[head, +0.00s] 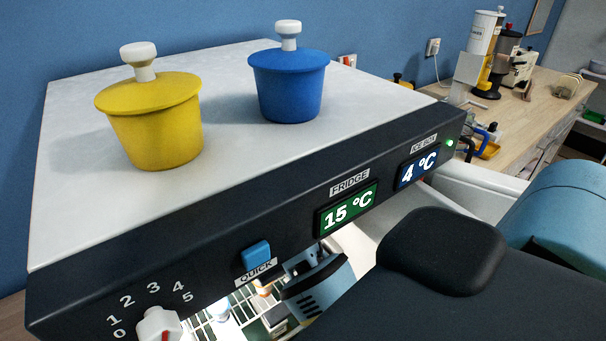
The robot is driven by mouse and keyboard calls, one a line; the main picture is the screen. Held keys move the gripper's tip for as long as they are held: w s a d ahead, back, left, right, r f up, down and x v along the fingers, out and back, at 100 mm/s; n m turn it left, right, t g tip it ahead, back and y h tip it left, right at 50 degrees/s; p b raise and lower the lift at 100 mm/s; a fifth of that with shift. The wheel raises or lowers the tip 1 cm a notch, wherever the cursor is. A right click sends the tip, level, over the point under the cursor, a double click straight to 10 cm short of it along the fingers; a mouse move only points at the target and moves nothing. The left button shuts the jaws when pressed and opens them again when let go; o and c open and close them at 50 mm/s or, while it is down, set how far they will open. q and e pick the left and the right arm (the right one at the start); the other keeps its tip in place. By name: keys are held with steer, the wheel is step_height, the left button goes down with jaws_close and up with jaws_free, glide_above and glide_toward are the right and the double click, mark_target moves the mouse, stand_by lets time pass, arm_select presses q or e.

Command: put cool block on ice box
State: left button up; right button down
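I cannot make out a cool block for certain; several small things show in the lit fridge opening (240,308) below the panel, partly hidden. The ice box is named on the dark front panel (225,235), beside a blue display (417,167) reading 4 °C. A white open drawer or bin edge (480,192) shows to the right of the panel. A dark and blue-grey part (312,285), which looks like my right gripper, is at the fridge opening. Its fingertips are not clear. My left gripper is not in view.
A yellow lidded pot (157,128) and a blue lidded pot (288,85) stand on the white top (215,170). A green display (348,209) reads 15 °C. A blue button (256,254) and a dial (158,325) are lower left. A wooden counter (530,120) holds appliances.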

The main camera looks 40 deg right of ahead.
steer(key=shift+s, duration=0.1)
steer(key=shift+a+r, duration=0.15)
steer(key=shift+r, duration=0.05)
steer(key=shift+f, duration=0.15)
steer(key=c, duration=1.5)
jaws_free()
steer(key=shift+f, duration=0.15)
steer(key=shift+c, duration=0.2)
steer(key=o, duration=0.5)
steer(key=shift+c, duration=0.2)
steer(key=shift+r, duration=0.3)
steer(key=shift+f, duration=0.1)
